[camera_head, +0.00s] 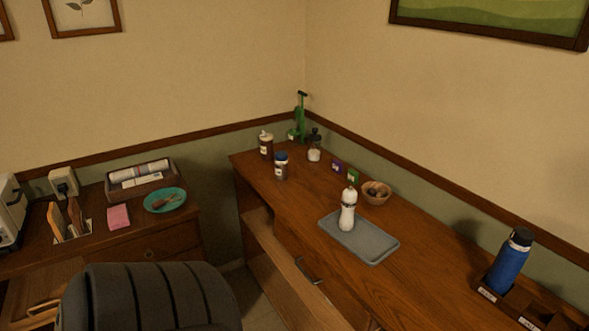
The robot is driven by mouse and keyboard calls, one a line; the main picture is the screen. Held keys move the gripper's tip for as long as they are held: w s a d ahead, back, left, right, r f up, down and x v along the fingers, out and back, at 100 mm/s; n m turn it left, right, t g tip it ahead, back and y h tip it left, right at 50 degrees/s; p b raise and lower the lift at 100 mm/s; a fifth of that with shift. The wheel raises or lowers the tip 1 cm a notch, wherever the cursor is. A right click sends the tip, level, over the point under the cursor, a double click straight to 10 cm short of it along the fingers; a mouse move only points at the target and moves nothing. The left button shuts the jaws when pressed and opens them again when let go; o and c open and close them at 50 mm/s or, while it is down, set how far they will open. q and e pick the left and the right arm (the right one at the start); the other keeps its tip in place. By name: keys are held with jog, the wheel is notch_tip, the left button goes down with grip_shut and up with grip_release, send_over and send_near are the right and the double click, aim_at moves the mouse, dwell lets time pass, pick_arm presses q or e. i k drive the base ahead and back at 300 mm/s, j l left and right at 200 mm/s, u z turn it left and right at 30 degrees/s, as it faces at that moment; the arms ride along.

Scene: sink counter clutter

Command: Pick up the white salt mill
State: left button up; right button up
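In the head view the white salt mill (347,211) stands upright on a grey tray (378,246). The tray lies on the wooden counter, right of the middle of the view. The mill has a white body, a narrow neck and a pale rounded top. Nothing touches it except the tray under it. Neither of my grippers shows in the view.
A wooden bowl (376,193) stands close behind the tray. Two jars (281,167) (265,146), a green bottle (300,124) and small boxes (353,176) stand farther back. A blue bottle (510,262) stands in a dark rack at right. An open drawer (283,262) juts out below the counter.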

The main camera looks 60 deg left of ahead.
aim_at(347, 220)
jog(key=u, duration=1.4)
